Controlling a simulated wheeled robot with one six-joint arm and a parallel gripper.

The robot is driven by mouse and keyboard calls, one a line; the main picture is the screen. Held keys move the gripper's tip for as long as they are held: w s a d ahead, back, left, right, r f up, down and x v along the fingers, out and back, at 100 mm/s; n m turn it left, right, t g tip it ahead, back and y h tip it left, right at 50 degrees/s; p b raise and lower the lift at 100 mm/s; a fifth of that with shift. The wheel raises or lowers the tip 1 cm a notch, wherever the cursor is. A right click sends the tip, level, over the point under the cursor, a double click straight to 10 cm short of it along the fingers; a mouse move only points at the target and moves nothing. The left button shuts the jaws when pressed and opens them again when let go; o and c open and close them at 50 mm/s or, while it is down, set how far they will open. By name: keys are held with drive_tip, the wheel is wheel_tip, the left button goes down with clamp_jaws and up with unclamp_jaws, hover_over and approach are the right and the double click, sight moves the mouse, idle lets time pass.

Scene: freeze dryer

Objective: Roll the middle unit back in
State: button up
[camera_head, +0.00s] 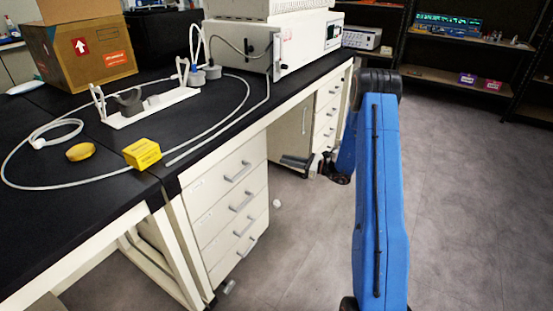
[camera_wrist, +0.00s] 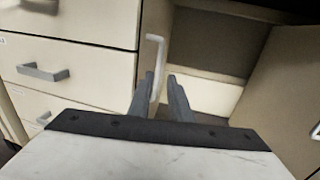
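The middle unit (camera_head: 288,132) is a cream cabinet under the bench, between two drawer units, with a vertical handle in the head view. In the wrist view a pale upright bar handle (camera_wrist: 154,50) stands by a cream panel edge. My gripper (camera_wrist: 160,92) is open, its two dark fingers apart, with the lower end of that bar between them in the picture. I cannot tell whether they touch it. In the head view my gripper (camera_head: 287,161) is small, low in front of the cabinet. My wrist hides the lower part of the scene.
The near drawer unit (camera_head: 232,205) stands left and the far one (camera_head: 327,112) beyond. In the wrist view, drawers (camera_wrist: 70,65) are at left, an open recess (camera_wrist: 210,60) is centre right, and an angled panel (camera_wrist: 285,100) is at right. Grey floor (camera_head: 465,190) is clear at right.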

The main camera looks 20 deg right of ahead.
drive_tip(key=shift+v, duration=1.7)
drive_tip(key=s+a+r+n+g, duration=0.7)
drive_tip(key=s+a+r+n, duration=0.15)
drive_tip(key=a+r, duration=0.4)
drive_tip(key=s+a+r+n+g+h, duration=0.1)
drive_tip(key=s+a+r+n+g, duration=0.2)
drive_tip(key=s, duration=0.5)
drive_tip(key=s+a+r+n+g+h, duration=0.1)
drive_tip(key=s+a+r+n+h, duration=0.15)
drive_tip(key=s+a+r, duration=0.35)
drive_tip(key=s+d+r+n+t+h, duration=0.1)
drive_tip(key=s+d+n+h, duration=0.1)
drive_tip(key=s, duration=0.7)
drive_tip(key=s+d+r+n+t+h, duration=0.1)
drive_tip(key=s+d+n+h, duration=0.2)
drive_tip(key=s+n, duration=0.3)
drive_tip(key=s+d+r+n+t+h, duration=0.2)
drive_tip(key=s+d+n+h, duration=0.1)
drive_tip(key=s, duration=1)
drive_tip(key=shift+s+d+n+h, duration=0.2)
drive_tip(key=shift+n+h, duration=0.4)
drive_tip(key=shift+h, duration=0.45)
